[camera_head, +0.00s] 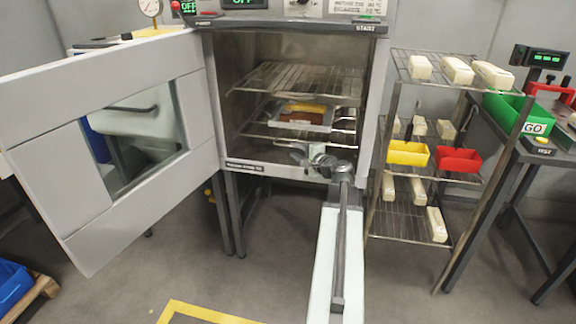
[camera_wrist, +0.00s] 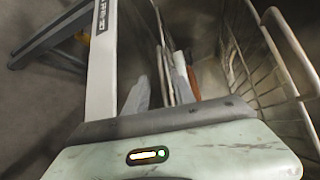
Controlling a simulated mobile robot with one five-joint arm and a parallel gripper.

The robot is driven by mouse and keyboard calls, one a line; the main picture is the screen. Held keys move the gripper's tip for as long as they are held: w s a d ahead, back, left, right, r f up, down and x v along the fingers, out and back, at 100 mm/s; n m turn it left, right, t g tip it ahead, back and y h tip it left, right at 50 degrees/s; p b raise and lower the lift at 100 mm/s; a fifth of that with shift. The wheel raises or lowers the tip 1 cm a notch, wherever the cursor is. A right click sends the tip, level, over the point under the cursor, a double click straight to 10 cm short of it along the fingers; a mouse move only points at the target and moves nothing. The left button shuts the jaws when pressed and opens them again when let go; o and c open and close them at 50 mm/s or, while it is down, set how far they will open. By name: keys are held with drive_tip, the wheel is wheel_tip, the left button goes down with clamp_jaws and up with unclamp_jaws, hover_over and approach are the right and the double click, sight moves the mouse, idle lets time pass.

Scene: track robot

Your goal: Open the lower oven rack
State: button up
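The oven (camera_head: 213,110) stands open at centre, with its door swung out to the left. Inside are an upper wire rack (camera_head: 300,80) and a lower oven rack (camera_head: 258,130). A metal tray (camera_head: 290,124) with yellow and reddish-brown contents sits on the lower rack. My gripper (camera_head: 308,158) is at the front of the oven opening, low and right of centre, close to the lower rack's front edge. My arm hides part of that edge. The wrist view shows bars close to the fingers (camera_wrist: 160,80), but whether they touch or grip the rack is unclear.
The open oven door (camera_head: 50,130) fills the left. A wire shelf unit (camera_head: 400,225) with pale blocks, a yellow bin (camera_head: 407,153) and a red bin (camera_head: 458,160) stands close on the right. A green bin (camera_head: 508,112) is on the far-right table. Floor below is clear.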

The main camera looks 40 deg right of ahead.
drive_tip(key=shift+s+d+f+h, duration=0.1)
drive_tip(key=shift+s+d+h, duration=0.25)
drive_tip(key=shift+d, duration=0.25)
drive_tip(key=x, duration=0.7)
drive_tip(key=shift+w+b, duration=0.35)
drive_tip(key=shift+b, duration=0.05)
drive_tip(key=shift+s+a, duration=0.1)
drive_tip(key=shift+s, duration=0.05)
clamp_jaws()
idle(0.3)
